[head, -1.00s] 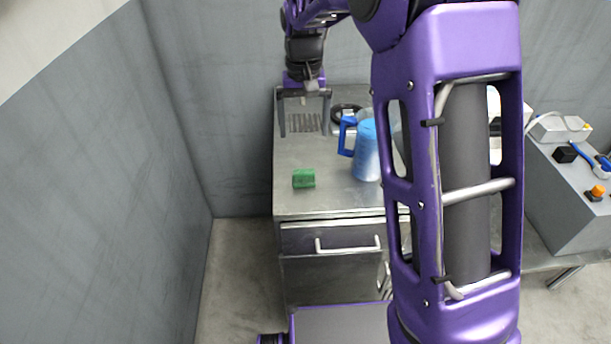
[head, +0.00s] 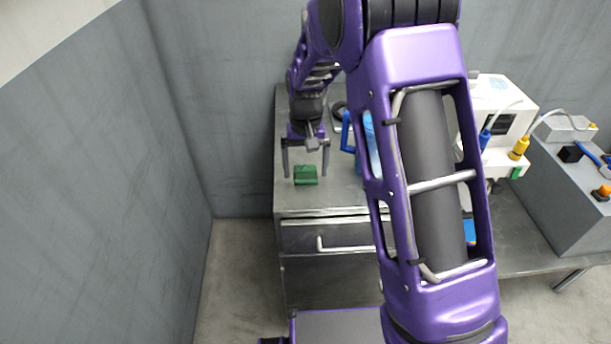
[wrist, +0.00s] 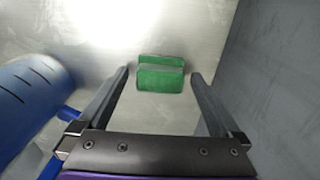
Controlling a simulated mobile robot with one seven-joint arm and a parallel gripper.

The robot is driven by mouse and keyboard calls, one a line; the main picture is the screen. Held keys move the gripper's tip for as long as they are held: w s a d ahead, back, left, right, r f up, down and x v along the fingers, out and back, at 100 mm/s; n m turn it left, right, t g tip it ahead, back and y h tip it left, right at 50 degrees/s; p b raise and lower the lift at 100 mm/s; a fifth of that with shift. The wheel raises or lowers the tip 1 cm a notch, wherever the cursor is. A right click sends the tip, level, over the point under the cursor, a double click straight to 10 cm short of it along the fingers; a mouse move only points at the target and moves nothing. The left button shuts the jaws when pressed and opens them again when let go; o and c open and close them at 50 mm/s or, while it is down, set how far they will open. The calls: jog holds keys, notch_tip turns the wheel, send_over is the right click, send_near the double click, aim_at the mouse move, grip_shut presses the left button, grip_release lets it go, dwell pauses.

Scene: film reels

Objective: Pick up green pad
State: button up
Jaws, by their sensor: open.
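The green pad (head: 306,176) is a small green block lying on the metal cabinet top, near its front left. My gripper (head: 306,174) is open and points down, its two fingers on either side of the pad in the head view. In the wrist view the green pad (wrist: 161,74) lies ahead between the lines of the open fingers (wrist: 160,75), with a gap on each side. No contact with the pad shows. The fingers' exact height above the cabinet top is hard to tell.
A blue jug (head: 369,145) stands right of the pad, partly hidden by my arm; it also shows at the left in the wrist view (wrist: 35,95). The cabinet top (head: 345,195) is bare around the pad. A grey wall rises at the left. White equipment (head: 490,160) stands further right.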

aim_at(306, 167)
jog(key=shift+f, duration=0.1)
jog(key=c, duration=1.3)
notch_tip(306, 167, up, 10)
jog(key=shift+r+p, duration=0.1)
jog(key=shift+p, duration=0.8)
jog(key=o, duration=0.6)
jog(key=c, duration=0.4)
